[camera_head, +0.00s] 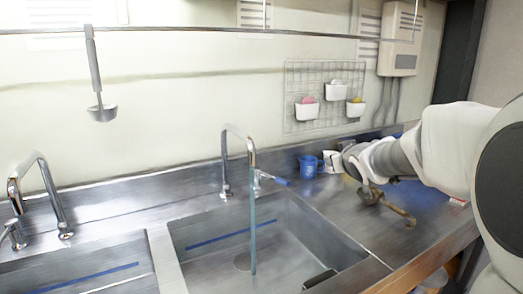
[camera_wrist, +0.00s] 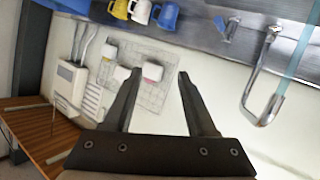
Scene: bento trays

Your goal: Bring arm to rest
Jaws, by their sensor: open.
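My arm reaches in from the right edge in the head view, over the right end of the metal counter. My gripper (camera_wrist: 157,72) is open in the wrist view, with two dark fingers apart and nothing between them. The fingers overlap the pale wall and its wire rack in that view. In the head view, my wrist hides part of the counter, and the fingertips are hard to make out.
A blue mug (camera_head: 308,167) and a white mug (camera_head: 332,161) stand by my wrist. A yellow mug (camera_wrist: 118,9) shows in the wrist view. A sink with a faucet (camera_head: 225,160) lies left. A wire rack (camera_head: 325,80) with white cups hangs behind.

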